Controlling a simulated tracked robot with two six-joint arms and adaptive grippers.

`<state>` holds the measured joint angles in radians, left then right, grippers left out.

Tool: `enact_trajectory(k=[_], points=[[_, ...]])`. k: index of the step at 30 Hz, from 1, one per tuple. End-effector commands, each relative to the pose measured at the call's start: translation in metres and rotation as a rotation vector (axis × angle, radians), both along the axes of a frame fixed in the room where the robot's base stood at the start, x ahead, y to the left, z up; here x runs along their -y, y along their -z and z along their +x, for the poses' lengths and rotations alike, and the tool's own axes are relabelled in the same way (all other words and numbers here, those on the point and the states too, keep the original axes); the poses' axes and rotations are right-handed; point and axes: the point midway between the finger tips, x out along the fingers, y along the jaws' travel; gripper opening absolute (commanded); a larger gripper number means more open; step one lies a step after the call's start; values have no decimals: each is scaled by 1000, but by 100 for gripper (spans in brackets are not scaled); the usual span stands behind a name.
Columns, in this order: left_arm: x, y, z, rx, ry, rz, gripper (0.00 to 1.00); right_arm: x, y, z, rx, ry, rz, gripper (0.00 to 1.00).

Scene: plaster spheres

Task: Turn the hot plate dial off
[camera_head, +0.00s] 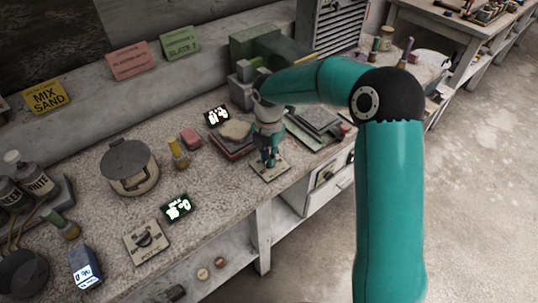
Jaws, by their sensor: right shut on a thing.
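My right gripper (269,161) points down at a small pale plate (272,175) near the front edge of the bench. It is shut on the dial on that plate; the fingers hide the knob, so I cannot tell its setting. A second dial (145,240), dark and round, sits on another pale labelled plate (140,254) at the lower left, apart from the gripper. Its lettering is too small to read surely. My left gripper is not in view.
A lidded pot (130,168) stands on the speckled bench at the left. Small lit displays (177,207) (217,115), a yellow bottle (178,153) and a pink block (191,138) stand nearby. Dark bottles (38,180) crowd the far left. Open floor lies at the right.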

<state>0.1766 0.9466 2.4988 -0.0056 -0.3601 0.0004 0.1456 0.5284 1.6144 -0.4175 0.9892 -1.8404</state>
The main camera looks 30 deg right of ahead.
Motion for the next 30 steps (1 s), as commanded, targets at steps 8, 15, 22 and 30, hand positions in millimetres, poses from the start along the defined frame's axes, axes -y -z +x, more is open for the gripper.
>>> enact_trajectory(k=[8, 15, 22, 30], points=[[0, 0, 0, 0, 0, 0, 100, 0, -2, 2, 9, -3, -1, 0], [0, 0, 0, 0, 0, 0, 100, 0, -1, 1, 6, -2, -1, 36], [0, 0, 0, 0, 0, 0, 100, 0, -1, 1, 4, -1, -1, 36], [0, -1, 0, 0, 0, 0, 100, 1, -24, 1, 6, 0, -2, 36]])
